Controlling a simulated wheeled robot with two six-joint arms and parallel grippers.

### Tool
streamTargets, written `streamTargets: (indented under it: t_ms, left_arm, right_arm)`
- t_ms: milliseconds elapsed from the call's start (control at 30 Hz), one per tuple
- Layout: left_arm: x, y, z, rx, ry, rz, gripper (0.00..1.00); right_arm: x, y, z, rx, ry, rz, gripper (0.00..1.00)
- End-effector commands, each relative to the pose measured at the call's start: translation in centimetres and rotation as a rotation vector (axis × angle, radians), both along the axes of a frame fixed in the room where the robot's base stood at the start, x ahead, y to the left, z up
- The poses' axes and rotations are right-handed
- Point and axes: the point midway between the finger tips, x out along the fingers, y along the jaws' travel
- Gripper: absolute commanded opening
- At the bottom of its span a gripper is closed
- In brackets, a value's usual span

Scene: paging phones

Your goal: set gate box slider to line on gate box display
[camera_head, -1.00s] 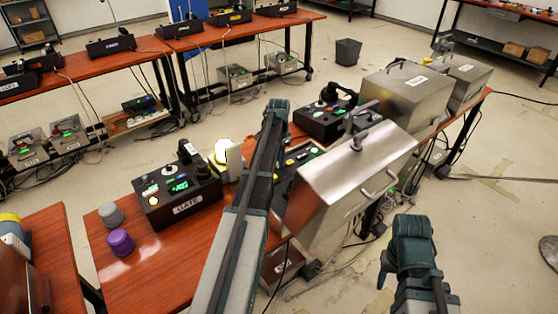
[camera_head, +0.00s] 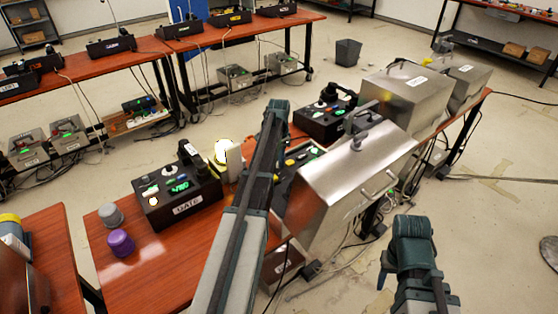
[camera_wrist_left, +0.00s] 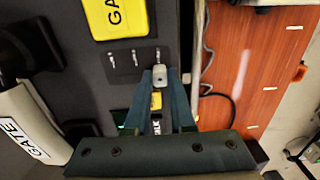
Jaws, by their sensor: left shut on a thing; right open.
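My left gripper (camera_wrist_left: 159,84) is shut on a pale slider knob (camera_wrist_left: 159,75) on a dark panel (camera_wrist_left: 135,80) in the left wrist view. Several slots run beside the knob. A yellow plate (camera_wrist_left: 112,18), partly cut off, shows "GA". A strip of green display (camera_wrist_left: 121,118) is mostly hidden by a finger.
A steel-hooded box (camera_head: 350,175) stands right of my left arm. A grey knob (camera_head: 110,214) and a purple knob (camera_head: 121,242) sit at the table's left. A white handset (camera_wrist_left: 30,135) marked GATE lies left in the wrist view. Cables hang near the table.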

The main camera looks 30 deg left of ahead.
Motion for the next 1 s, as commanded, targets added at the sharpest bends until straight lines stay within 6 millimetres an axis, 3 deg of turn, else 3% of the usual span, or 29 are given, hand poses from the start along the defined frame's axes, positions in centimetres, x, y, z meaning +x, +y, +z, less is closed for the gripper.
streamTargets:
  t_ms: [467,733,967,1000]
  left_arm:
    - [0.0,-0.1,0.0,0.0,0.0,0.0,0.0]
    - [-1.3,-2.8,0.0,0.0,0.0,-0.001,0.0]
    - [-1.1,-2.8,0.0,0.0,0.0,0.0,0.0]
    - [-1.2,-2.8,0.0,0.0,0.0,0.0,0.25]
  right_arm:
    - [0.0,0.0,0.0,0.0,0.0,0.0,0.5]
    - [0.0,0.0,0.0,0.0,0.0,0.0,0.5]
    - [0.0,0.0,0.0,0.0,0.0,0.0,0.5]
    - [0.0,0.0,0.0,0.0,0.0,0.0,0.5]
